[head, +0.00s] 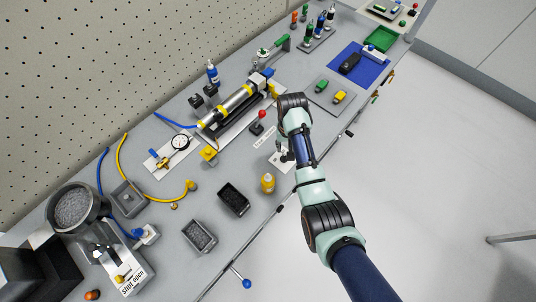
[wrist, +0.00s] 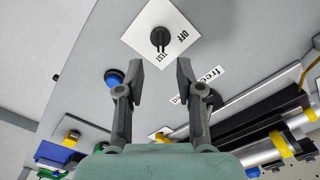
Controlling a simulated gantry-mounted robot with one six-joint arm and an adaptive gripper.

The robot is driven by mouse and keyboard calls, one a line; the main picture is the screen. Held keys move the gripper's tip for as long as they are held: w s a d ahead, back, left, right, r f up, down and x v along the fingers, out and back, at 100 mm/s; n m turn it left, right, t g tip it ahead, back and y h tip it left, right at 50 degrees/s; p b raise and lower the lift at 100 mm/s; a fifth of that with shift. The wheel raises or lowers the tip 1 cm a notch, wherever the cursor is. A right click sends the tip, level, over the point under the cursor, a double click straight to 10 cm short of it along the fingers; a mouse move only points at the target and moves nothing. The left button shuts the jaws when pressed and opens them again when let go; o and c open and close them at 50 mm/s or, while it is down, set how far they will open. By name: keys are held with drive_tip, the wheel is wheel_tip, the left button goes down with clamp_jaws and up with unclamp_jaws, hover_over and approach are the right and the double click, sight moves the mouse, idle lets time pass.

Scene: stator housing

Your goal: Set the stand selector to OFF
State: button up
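The stand selector is a black knob (wrist: 160,38) on a white square plate (wrist: 140,32) in the wrist view. The plate bears the words OFF and TEST. The knob's narrow end appears to point toward TEST. My gripper (wrist: 158,80) is open and empty, its two fingertips apart just short of the plate's lower edge in the picture; no contact with the knob shows. In the head view my gripper (head: 287,157) hangs over the plate (head: 277,166), and my arm hides part of it and the knob.
A blue round knob (wrist: 113,78) is close to the left finger. The bench front edge is near.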

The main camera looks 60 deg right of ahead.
sight(284, 157)
wheel_tip(284, 157, down, 8)
drive_tip(key=shift+r+b, duration=0.25)
drive_tip(key=shift+b, duration=0.6)
clamp_jaws()
